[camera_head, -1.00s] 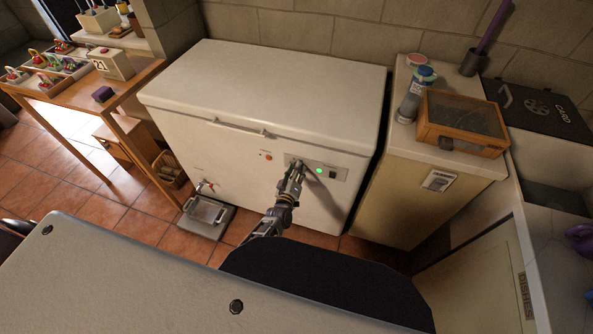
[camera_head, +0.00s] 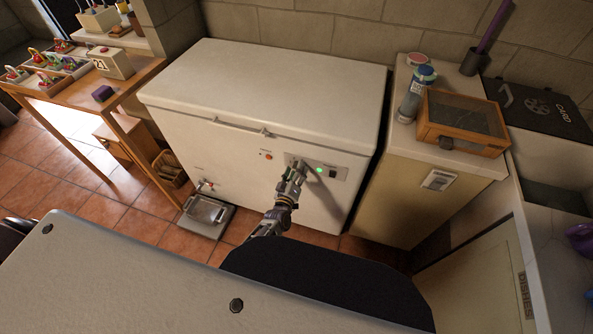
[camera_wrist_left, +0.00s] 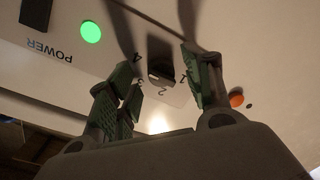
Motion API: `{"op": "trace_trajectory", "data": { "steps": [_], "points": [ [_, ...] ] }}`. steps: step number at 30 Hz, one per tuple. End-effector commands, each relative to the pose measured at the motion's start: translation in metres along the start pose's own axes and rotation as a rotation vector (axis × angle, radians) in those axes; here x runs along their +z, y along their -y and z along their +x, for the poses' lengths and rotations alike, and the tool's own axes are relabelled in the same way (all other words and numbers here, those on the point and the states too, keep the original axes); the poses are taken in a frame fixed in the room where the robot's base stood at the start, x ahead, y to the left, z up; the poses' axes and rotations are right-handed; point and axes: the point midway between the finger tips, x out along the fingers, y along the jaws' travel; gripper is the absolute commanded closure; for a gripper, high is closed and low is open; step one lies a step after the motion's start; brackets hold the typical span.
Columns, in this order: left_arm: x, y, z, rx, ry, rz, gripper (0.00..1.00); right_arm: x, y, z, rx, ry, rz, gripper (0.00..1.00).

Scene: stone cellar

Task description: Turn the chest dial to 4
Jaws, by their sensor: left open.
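The white chest freezer (camera_head: 265,85) stands against the wall with its lid closed. Its control panel is on the front, at the right. In the left wrist view the dark dial (camera_wrist_left: 160,66) shows, with the numbers 1 to 4 around it. A pale edge of the dial faces the 2, but I cannot tell its setting for sure. My left gripper (camera_head: 295,170) is at the panel and hides the dial in the head view. In the wrist view its green-padded fingers are open, one on each side of the dial; contact cannot be told. My right gripper is not in view.
A green POWER light (camera_wrist_left: 90,32) is lit beside the dial, and an orange button (camera_wrist_left: 236,98) sits on its other side. A cabinet (camera_head: 420,190) stands close on the right. A wooden table (camera_head: 140,78) is at the left, and a metal tray (camera_head: 225,221) lies on the tiled floor.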

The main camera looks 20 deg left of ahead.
Motion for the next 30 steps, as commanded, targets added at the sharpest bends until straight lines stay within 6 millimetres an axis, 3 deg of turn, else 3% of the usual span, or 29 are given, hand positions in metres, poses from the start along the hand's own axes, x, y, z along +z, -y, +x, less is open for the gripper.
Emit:
{"op": "trace_trajectory", "data": {
  "steps": [21,30],
  "points": [
    [0.001,0.001,-0.053,-0.001,0.001,0.000,0.49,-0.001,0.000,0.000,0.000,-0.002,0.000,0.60],
    [0.003,-0.001,-0.067,-0.001,0.004,-0.002,0.49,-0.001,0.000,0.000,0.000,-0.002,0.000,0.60]
  ]
}}
